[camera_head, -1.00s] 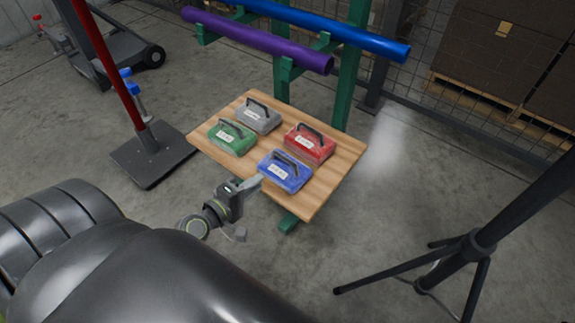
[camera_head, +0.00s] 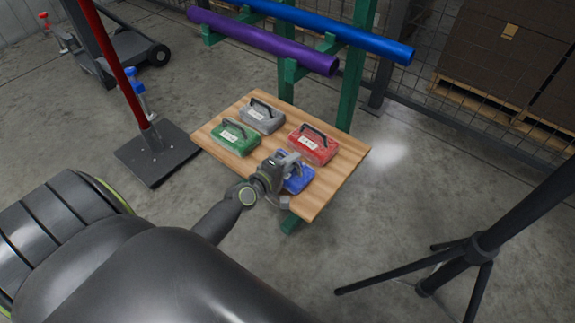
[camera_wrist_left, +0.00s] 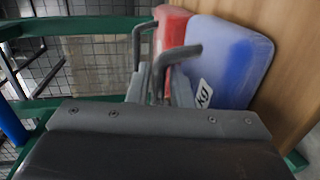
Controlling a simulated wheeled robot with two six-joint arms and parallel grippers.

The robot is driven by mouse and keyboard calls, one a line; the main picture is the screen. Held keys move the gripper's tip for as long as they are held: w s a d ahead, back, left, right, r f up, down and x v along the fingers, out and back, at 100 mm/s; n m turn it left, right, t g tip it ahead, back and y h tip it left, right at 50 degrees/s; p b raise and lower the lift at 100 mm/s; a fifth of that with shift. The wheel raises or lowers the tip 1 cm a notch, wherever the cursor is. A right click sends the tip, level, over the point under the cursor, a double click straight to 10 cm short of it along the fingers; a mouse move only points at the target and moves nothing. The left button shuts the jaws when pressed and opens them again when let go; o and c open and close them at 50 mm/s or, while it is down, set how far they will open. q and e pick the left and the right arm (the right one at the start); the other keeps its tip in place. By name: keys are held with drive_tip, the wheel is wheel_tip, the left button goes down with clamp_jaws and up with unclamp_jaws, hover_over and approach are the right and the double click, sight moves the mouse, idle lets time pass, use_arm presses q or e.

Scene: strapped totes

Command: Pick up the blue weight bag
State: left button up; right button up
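The blue weight bag (camera_head: 299,180) lies on the wooden table (camera_head: 335,185) at its near right corner, partly hidden by my left gripper (camera_head: 288,163). In the left wrist view the blue bag (camera_wrist_left: 232,62) fills the upper right, with its dark handle (camera_wrist_left: 178,56) standing out toward the gripper. My left gripper (camera_wrist_left: 160,85) is at the handle in that view. I cannot tell whether its fingers are apart or closed around the handle. My right gripper is not in view.
A red bag (camera_head: 313,145), a green bag (camera_head: 234,137) and a grey bag (camera_head: 262,116) share the table. A green rack with a purple tube (camera_head: 265,41) and a blue tube (camera_head: 330,30) stands behind. A black tripod (camera_head: 478,245) stands at the right.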

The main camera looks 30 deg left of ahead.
use_arm(q)
drive_tip(key=shift+w+f, duration=0.1)
drive_tip(key=shift+w, duration=0.15)
clamp_jaws()
idle(1.3)
